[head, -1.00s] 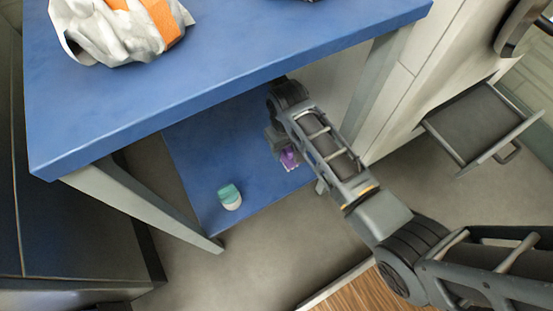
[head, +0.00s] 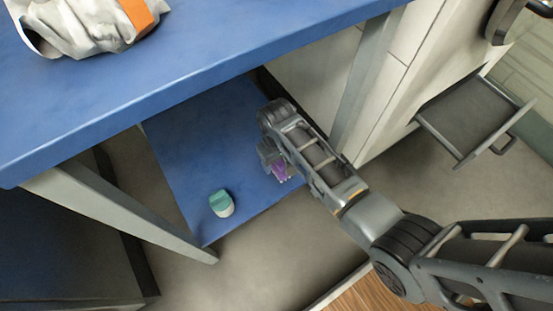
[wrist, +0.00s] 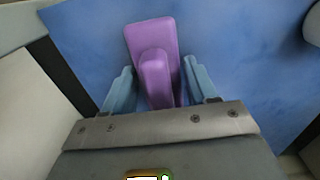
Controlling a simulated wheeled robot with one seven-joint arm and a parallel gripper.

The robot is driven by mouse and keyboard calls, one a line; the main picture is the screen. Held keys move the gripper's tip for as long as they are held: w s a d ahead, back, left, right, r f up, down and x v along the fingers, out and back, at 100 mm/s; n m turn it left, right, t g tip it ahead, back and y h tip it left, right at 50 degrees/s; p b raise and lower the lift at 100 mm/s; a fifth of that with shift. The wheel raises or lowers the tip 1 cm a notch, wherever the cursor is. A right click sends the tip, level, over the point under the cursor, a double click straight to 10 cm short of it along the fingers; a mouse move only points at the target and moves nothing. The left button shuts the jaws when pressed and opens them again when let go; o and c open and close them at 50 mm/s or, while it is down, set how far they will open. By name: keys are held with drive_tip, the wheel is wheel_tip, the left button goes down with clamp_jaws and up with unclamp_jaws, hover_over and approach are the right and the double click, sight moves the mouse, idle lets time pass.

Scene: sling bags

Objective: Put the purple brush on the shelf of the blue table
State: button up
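The purple brush (wrist: 152,35) is between the two pale blue fingers of my gripper (wrist: 160,72) in the wrist view. In the head view the brush (head: 280,172) shows partly below my gripper (head: 272,164), over the blue lower shelf (head: 185,140) of the blue table (head: 200,65). The shelf surface also fills the wrist view behind the brush (wrist: 240,50). I cannot tell whether the brush touches the shelf.
A teal and white container (head: 221,203) stands on the shelf near its front left corner. A crumpled white and orange bag (head: 85,25) lies on the tabletop. Grey table legs (head: 120,208) frame the shelf. An open drawer (head: 470,115) juts out at right. The shelf's left part is clear.

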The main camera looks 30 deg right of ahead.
drive_tip(key=shift+o, duration=1.3)
drive_tip(key=shift+r, duration=0.15)
wheel_tip(320, 180, up, 12)
drive_tip(key=p, duration=0.5)
